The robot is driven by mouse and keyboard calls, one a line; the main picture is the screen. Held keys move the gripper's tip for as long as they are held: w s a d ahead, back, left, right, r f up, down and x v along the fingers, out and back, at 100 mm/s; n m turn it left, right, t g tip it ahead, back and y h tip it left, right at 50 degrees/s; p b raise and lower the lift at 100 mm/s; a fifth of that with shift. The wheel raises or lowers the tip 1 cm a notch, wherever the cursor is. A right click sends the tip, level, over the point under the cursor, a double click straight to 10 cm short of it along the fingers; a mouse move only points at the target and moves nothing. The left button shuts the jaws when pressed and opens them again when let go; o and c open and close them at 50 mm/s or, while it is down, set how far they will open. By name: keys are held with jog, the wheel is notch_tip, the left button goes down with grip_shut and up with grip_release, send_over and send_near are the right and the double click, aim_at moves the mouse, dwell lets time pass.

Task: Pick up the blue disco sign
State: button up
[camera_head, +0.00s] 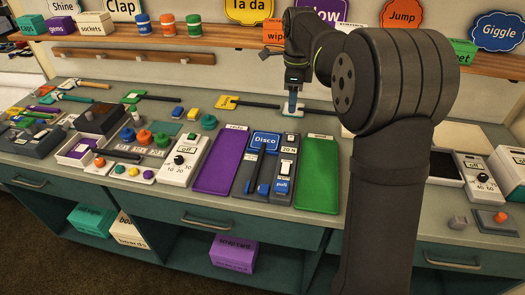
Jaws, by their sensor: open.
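The blue disco sign (266,141) has white lettering and sits at the top of a dark grey panel (254,178) on the bench. A dark handle-like bar runs down the panel below it. My gripper (292,110) points down behind and to the right of the sign, near the back of the bench. It is open and apart from the sign. Its fingertips are small in this view, and their exact height above the bench is hard to tell.
A purple tray (218,170) lies left of the sign's panel and a green tray (317,180) lies to the right. A grey switch panel (284,170) stands beside the sign. Shelves (160,57) with boxes and signs line the back.

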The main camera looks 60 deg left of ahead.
jog(key=n, duration=0.1)
jog(key=n+t+y, duration=0.1)
jog(key=n, duration=1.6)
send_near(260, 158)
jog(key=f, duration=0.2)
jog(key=shift+w+a+f, duration=0.15)
jog(key=shift+a+f, duration=0.2)
jog(key=shift+w+f, duration=0.2)
jog(key=shift+f, duration=2.55)
grip_shut()
